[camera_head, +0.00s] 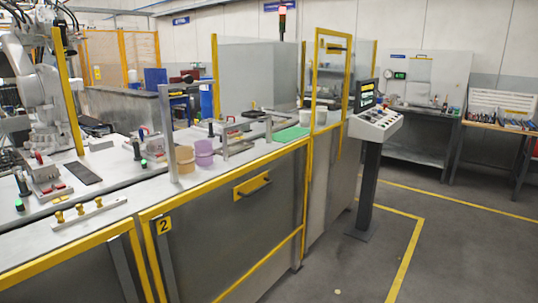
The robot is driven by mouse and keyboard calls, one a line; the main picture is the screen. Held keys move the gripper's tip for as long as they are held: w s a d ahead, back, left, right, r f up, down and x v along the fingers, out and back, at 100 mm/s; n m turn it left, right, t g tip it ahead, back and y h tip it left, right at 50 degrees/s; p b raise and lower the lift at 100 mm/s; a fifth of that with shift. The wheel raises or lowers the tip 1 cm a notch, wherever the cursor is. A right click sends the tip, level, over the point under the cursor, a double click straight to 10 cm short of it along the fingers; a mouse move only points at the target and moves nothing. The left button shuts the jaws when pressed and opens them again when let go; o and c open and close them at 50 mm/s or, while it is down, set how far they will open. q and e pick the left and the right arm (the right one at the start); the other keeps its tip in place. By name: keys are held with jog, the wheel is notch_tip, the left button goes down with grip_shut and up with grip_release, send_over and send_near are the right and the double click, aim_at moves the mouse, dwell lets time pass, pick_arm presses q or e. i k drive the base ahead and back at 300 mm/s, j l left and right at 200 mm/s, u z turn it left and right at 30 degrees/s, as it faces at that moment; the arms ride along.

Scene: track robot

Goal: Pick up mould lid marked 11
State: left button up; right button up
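I cannot make out a mould lid marked 11 in the head view. Several small parts and fixtures lie on the bench top, too small to tell whether one is a mould lid. Neither of my grippers is in view.
A tan cup (185,160) and a purple cup (204,152) stand on the bench near a green mat (291,134). A white robot arm (36,85) stands at the left. A control console (375,122) stands right of the bench. Floor (455,245) at the right is clear.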

aim_at(43, 166)
jog(key=u, duration=1.55)
